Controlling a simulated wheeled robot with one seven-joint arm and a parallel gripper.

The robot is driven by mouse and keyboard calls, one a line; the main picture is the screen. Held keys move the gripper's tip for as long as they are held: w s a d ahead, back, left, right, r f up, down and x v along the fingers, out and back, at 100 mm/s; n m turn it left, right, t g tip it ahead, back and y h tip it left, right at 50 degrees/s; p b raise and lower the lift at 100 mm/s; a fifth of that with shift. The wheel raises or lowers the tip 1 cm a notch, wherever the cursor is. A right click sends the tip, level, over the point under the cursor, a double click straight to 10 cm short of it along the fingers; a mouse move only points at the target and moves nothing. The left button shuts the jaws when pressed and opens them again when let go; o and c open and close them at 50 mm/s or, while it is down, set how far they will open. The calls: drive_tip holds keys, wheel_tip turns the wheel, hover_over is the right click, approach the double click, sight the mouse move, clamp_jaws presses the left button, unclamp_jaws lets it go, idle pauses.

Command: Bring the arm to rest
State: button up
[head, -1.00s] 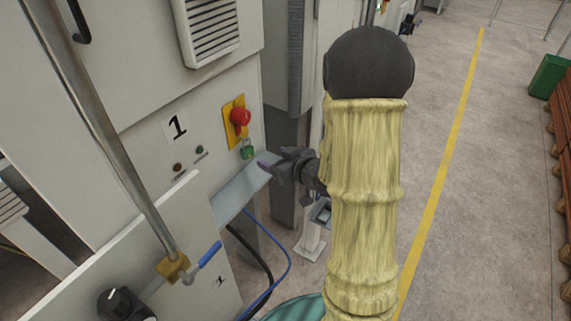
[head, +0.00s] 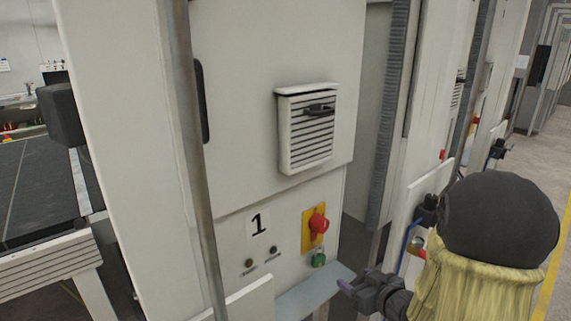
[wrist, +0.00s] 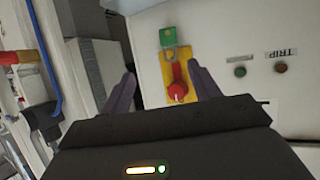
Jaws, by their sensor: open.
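My gripper (head: 352,284) is open and empty in the head view, at the lower right of the panel marked 1. Its two fingers also show apart in the wrist view (wrist: 162,74), with nothing between them held. The red switch (head: 318,222) sits on a yellow plate (head: 307,232), and a green padlock (head: 319,259) hangs at its lower edge. In the wrist view, the red switch (wrist: 178,92) and green padlock (wrist: 168,40) appear beyond the fingers, apart from them as far as I can tell. My arm in its yellow sleeve fills the lower right of the head view.
A metal ledge (head: 308,296) lies just left of my gripper. A vertical pipe (head: 190,150) and a vent with a slatted cover (head: 308,130) are on the cabinet. Further cabinets stand behind my arm. Open floor (head: 535,165) shows at the far right.

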drive_tip(key=s+a+f+m+g+h, duration=0.1)
drive_tip(key=s+a+m+g+h, duration=0.1)
drive_tip(key=s+g, duration=0.3)
drive_tip(key=s+a+f+m+g+h, duration=0.1)
drive_tip(key=s+a+g, duration=0.3)
drive_tip(key=s, duration=0.6)
drive_tip(key=shift+m+g+h, duration=0.4)
drive_tip(key=shift+s+f, duration=0.1)
drive_tip(key=shift+s, duration=0.1)
idle(0.8)
drive_tip(key=shift+w, duration=0.1)
idle(0.7)
